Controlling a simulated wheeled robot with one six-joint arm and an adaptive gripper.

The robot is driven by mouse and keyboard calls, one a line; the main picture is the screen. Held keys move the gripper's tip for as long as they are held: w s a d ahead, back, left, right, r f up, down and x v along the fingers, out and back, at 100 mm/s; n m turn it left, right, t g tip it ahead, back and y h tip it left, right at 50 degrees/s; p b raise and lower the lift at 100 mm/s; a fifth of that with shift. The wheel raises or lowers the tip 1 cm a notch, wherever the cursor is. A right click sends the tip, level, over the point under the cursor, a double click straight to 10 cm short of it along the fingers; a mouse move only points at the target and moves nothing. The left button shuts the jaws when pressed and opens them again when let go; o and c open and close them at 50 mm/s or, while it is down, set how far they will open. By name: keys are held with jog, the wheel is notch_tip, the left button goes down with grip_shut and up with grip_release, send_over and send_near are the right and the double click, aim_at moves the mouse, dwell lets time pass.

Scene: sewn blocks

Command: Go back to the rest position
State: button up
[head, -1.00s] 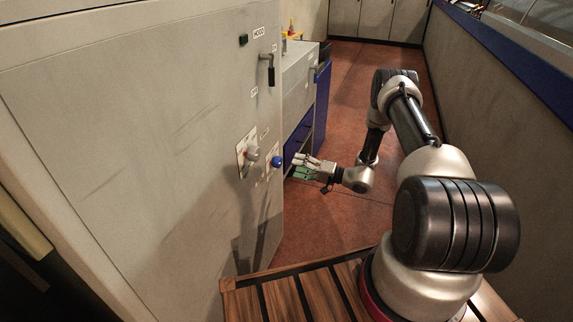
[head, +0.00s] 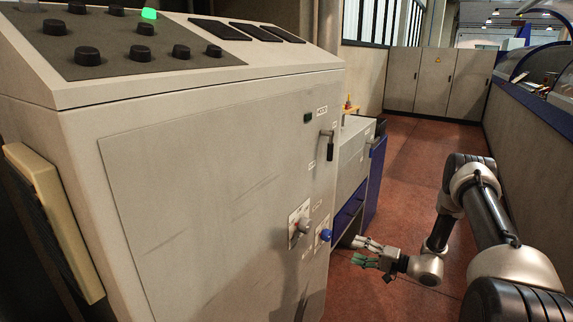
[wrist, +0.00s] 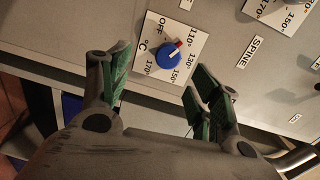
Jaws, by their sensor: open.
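My gripper (head: 366,253) is open and empty, held out to the left at the end of my arm, in front of the lower right part of the cabinet. In the wrist view its green-padded fingers (wrist: 160,85) are spread apart. A blue knob (wrist: 168,55) with a red mark shows between and beyond them, on a white dial plate with OFF and temperature marks. The fingers look apart from the knob. The blue knob also shows in the head view (head: 325,235), left of my gripper.
The large beige cabinet (head: 210,180) fills the left, with black knobs and a lit green button (head: 149,14) on top. A grey knob (head: 305,226) and a black handle (head: 328,145) are on its front. Red floor (head: 400,170) lies open behind; a wall runs along the right.

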jog(key=s+a+m+g, duration=0.2)
jog(key=s+g, duration=0.6)
jog(key=s, duration=0.6)
jog(key=s+d+r+n+t+h, duration=0.1)
jog(key=s+r+h, duration=0.3)
jog(key=r, duration=1)
jog(key=s+d+r+n+h, duration=0.4)
jog(key=s+r, duration=0.7)
jog(key=r, duration=0.4)
jog(key=s+d+r+n+t+h, duration=0.1)
jog(key=s+r+h, duration=0.5)
jog(key=r, duration=0.8)
jog(key=shift+s+d+r+n+t, duration=0.2)
jog(key=shift+s+d+n+t, duration=0.1)
jog(key=shift+s+d+n, duration=0.75)
jog(key=shift+w+a, duration=0.2)
jog(key=shift+a, duration=0.05)
